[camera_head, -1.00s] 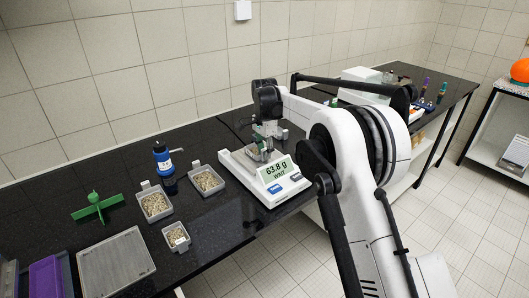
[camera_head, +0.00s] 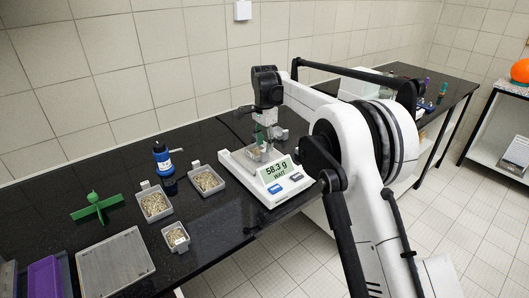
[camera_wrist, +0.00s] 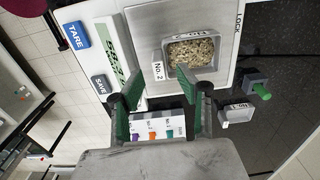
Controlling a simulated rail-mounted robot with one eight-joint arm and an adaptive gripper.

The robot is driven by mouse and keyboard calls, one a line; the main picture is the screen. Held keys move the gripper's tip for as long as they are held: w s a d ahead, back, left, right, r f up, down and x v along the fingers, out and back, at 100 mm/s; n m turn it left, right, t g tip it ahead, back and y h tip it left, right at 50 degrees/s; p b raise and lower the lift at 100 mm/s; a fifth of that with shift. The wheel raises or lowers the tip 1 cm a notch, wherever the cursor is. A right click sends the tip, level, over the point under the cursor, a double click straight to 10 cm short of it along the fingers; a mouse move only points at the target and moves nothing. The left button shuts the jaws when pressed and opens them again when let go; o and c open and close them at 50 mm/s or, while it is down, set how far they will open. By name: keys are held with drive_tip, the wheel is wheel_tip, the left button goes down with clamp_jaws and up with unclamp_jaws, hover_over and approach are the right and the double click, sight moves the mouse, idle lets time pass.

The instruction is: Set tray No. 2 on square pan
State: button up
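Tray No. 2 (camera_wrist: 190,52), a small grey tray of pale grains with a "No. 2" tab, rests on the square pan (camera_wrist: 145,22) of the white balance. In the head view the tray (camera_head: 261,154) shows partly, below my gripper (camera_head: 263,137). In the wrist view my gripper (camera_wrist: 158,79) has its green fingertips wide apart, with nothing between them; they are just off the tray's tab side. The balance display (camera_head: 276,171) reads 58.3 g with "WAIT".
Several grain trays, such as one at left (camera_head: 156,206) and one near the balance (camera_head: 206,181), stand on the black bench. A blue-and-black bottle (camera_head: 162,157), a green cross-shaped piece (camera_head: 96,207) and a grey flat tray (camera_head: 114,263) are further left.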

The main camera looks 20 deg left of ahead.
wheel_tip(320, 180, up, 8)
idle(0.4)
